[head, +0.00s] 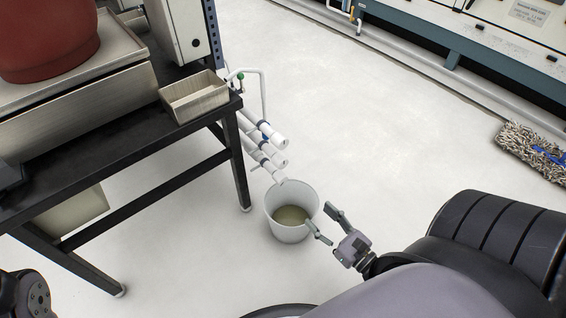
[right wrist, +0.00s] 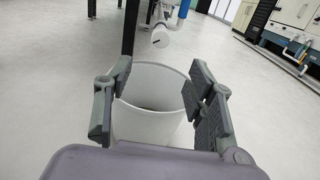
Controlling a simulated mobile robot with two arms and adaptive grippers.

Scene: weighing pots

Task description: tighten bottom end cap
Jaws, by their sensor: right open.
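Several white pipes with end caps stick out beside the table leg. The bottom end cap (head: 281,178) is the lowest of them in the head view, above the rim of a white bucket (head: 273,222). A white pipe end (right wrist: 160,38) also shows in the right wrist view, beyond the bucket (right wrist: 145,128); it looks like the same cap. My right gripper (head: 319,215) is open and empty, at the right side of the bucket and apart from the cap. In the right wrist view its fingers (right wrist: 160,68) frame the bucket. My left gripper is out of view.
Brownish liquid (head: 291,215) lies in the bucket. A black table (head: 120,125) carries a red pot (head: 45,40) and a metal tray (head: 195,97) at its corner. The floor to the right is clear up to a mop (head: 535,150) and blue-grey cabinets.

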